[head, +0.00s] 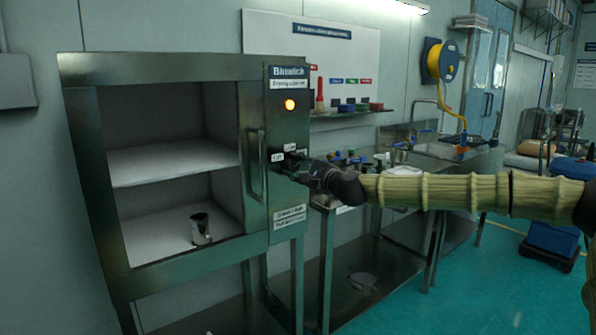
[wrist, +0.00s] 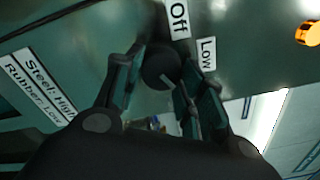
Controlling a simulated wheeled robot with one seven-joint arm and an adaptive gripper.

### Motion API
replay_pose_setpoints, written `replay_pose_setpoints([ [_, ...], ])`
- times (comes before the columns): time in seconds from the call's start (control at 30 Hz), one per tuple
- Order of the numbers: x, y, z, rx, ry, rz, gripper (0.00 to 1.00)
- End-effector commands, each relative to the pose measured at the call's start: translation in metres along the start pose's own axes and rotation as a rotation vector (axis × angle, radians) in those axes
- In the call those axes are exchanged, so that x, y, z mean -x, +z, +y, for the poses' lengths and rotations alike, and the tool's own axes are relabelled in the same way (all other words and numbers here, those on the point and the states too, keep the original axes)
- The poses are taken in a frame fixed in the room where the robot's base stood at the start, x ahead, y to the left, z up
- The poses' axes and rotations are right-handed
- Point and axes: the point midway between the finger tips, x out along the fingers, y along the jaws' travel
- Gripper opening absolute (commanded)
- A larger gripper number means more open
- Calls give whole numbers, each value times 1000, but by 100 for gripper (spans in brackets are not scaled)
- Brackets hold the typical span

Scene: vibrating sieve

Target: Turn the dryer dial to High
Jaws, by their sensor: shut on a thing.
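The dryer (head: 288,215) is a steel cabinet with open shelves and a control panel on its right side. Its dial (wrist: 160,66) is a dark round knob in the wrist view, near the white Off label (wrist: 179,17) and the Low label (wrist: 207,53). My gripper (head: 297,166) is at the panel in the head view and covers the dial there. In the wrist view its two fingers stand on either side of the dial, shut on it. The High label is not readable, and I cannot tell the dial's exact setting.
A lit orange lamp (head: 290,104) is above the dial. The cabinet's door handle (head: 256,163) is just left of the panel. A metal cup (head: 201,228) stands on the lower shelf. A steel bench (head: 365,235) with small items is to the right, behind my arm.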

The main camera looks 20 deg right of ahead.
Motion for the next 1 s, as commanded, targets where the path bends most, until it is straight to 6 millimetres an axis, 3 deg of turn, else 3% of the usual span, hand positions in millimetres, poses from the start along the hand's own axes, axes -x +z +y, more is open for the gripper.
replay_pose_setpoints([
  [0.27,0,-2,-2,-2,-4,4,16],
  [0.3,0,-2,-2,-2,-4,4,43],
  [0.4,0,-2,-2,-1,-3,3,60],
  [0.77,1,0,0,0,0,0,60],
  [1.0,25,0,-1,-1,-1,0,60],
])
